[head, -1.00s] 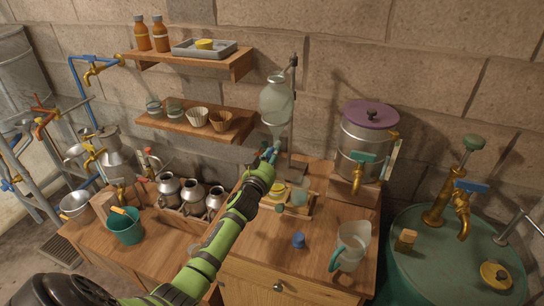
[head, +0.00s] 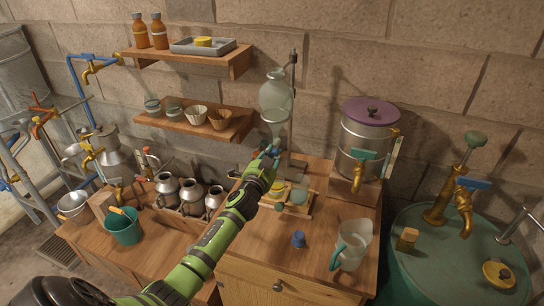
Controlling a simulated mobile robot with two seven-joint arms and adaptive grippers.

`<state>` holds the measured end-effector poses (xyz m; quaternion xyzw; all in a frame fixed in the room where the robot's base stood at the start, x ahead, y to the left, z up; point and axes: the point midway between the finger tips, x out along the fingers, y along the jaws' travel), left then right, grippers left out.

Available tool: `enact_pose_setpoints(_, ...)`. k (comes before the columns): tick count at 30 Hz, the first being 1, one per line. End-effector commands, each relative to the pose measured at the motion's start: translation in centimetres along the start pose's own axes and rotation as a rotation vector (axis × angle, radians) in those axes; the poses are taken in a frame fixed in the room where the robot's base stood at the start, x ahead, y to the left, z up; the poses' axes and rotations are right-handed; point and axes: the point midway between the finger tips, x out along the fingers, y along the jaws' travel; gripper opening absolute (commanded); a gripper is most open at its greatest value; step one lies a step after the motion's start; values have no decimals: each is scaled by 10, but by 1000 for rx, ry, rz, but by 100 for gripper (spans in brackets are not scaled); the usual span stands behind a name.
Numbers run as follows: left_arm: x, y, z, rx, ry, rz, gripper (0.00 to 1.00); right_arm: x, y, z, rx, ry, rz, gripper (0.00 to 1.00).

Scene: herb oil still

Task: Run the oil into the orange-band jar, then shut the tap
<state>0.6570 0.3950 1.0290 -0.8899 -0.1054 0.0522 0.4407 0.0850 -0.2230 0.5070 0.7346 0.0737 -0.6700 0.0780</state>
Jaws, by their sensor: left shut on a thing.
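The glass separating funnel (head: 276,97) hangs upright on a stand at the back of the wooden cabinet. My left gripper (head: 270,152) is at the lower end of the funnel and is shut on the tap there. The fingers cover most of the tap, so its handle angle is hidden. Below, a small wooden tray (head: 308,207) holds small jars with yellow and teal tops, partly behind my arm. I cannot make out an orange band on any jar, nor any oil running. My right gripper is not in view.
A blue stopper (head: 298,239) and a clear jug (head: 351,245) stand on the cabinet top. A metal pot with a purple lid (head: 369,110) stands to the right. Several metal cans (head: 191,195) stand left of my arm.

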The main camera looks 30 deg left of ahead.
Motion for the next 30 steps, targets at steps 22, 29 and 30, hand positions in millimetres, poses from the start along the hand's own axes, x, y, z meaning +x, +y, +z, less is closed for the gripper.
enact_pose_setpoints(22,0,2,3,601,1,-1,0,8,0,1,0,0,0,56)
enact_pose_setpoints(29,0,2,4,675,0,-1,0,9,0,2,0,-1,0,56)
enact_pose_setpoints(30,0,2,4,683,0,-1,0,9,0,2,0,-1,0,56)
